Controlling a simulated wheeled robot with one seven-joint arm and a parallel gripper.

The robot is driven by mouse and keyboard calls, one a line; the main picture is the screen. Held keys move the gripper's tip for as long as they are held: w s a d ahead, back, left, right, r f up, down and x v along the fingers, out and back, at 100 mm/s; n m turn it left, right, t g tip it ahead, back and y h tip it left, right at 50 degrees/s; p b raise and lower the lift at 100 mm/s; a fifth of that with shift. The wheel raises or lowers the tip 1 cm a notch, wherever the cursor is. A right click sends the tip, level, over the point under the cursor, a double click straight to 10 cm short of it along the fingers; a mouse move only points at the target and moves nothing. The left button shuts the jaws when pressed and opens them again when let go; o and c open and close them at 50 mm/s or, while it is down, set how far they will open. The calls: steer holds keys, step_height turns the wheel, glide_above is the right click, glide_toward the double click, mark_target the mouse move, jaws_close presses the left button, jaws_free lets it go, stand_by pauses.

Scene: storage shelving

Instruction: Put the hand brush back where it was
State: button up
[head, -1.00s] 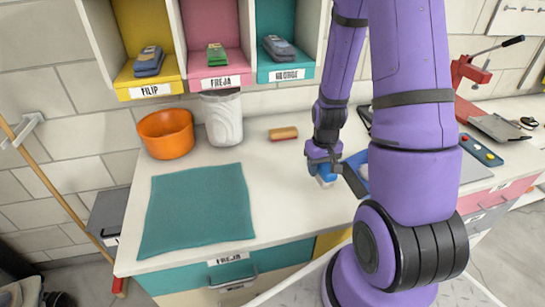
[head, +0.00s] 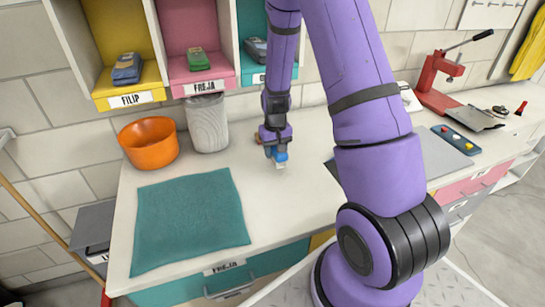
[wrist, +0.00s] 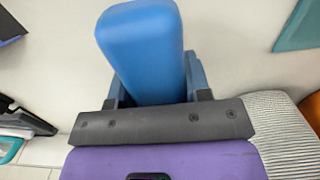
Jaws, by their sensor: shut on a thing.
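The hand brush, a blue block with a pale underside, is in my gripper. In the head view the brush (head: 281,158) hangs at or just above the white counter, below my gripper (head: 278,150); I cannot tell if it touches. In the wrist view the blue brush (wrist: 142,45) sits between the fingers of my gripper (wrist: 158,85), which is shut on it.
A teal mat (head: 190,220) lies left of the brush. An orange bowl (head: 148,143) and a white ribbed bin (head: 207,124) stand behind it. Labelled cubbies (head: 200,68) hang above. A grey board (head: 440,155) and a red press (head: 437,95) are to the right.

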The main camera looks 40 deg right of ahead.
steer(key=shift+w, duration=0.5)
steer(key=shift+w+a+f, duration=0.1)
steer(key=shift+w+f, duration=0.1)
steer(key=shift+f, duration=1.6)
steer(key=shift+f, duration=0.1)
steer(key=o, duration=1.1)
steer(key=shift+c, duration=0.2)
